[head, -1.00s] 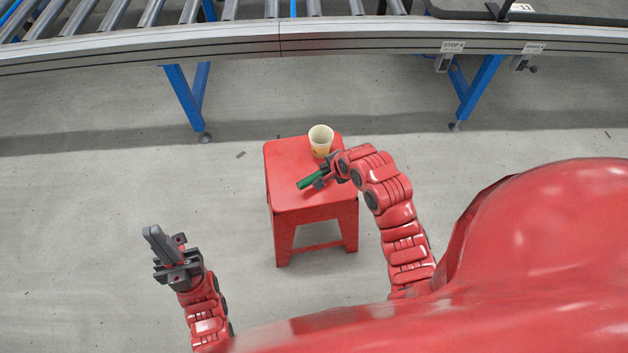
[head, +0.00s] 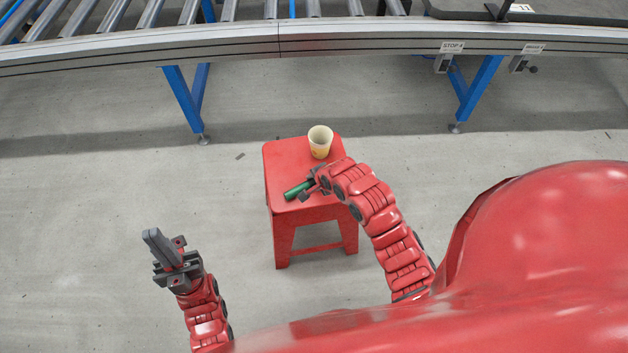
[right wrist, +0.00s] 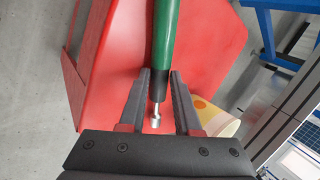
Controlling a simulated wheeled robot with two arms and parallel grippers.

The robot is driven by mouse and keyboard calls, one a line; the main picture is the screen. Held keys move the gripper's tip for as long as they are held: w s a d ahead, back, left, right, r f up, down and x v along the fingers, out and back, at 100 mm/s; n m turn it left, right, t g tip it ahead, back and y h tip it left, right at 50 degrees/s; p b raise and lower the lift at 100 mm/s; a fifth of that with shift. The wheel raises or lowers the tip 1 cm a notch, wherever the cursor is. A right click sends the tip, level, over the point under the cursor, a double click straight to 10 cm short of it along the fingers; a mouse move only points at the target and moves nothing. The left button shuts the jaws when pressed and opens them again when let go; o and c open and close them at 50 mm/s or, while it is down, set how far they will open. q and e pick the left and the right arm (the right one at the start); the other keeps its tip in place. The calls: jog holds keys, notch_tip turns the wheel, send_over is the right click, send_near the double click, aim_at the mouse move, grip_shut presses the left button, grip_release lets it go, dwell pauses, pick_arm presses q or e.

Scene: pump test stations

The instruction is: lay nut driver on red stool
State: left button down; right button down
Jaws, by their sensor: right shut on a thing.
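The nut driver has a green handle (head: 297,190) and a dark collar with a metal tip (right wrist: 156,110). My right gripper (head: 316,184) is shut on it near the collar. In the right wrist view the tool runs lengthwise between the fingers (right wrist: 160,85), its handle pointing away from the palm. The red stool (head: 285,160) stands on the floor, and its top also fills much of the right wrist view (right wrist: 112,65). The driver is over the stool top; I cannot tell whether it touches it. My left gripper (head: 168,246) is away to the left, and its finger gap is unclear.
A pale yellow cup (head: 320,142) stands on the stool's far part, close to my right gripper, and partly shows in the right wrist view (right wrist: 215,118). A roller conveyor (head: 280,38) with blue legs crosses behind the stool.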

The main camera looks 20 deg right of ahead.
jog(key=shift+s+f, duration=0.15)
jog(key=shift+f, duration=0.2)
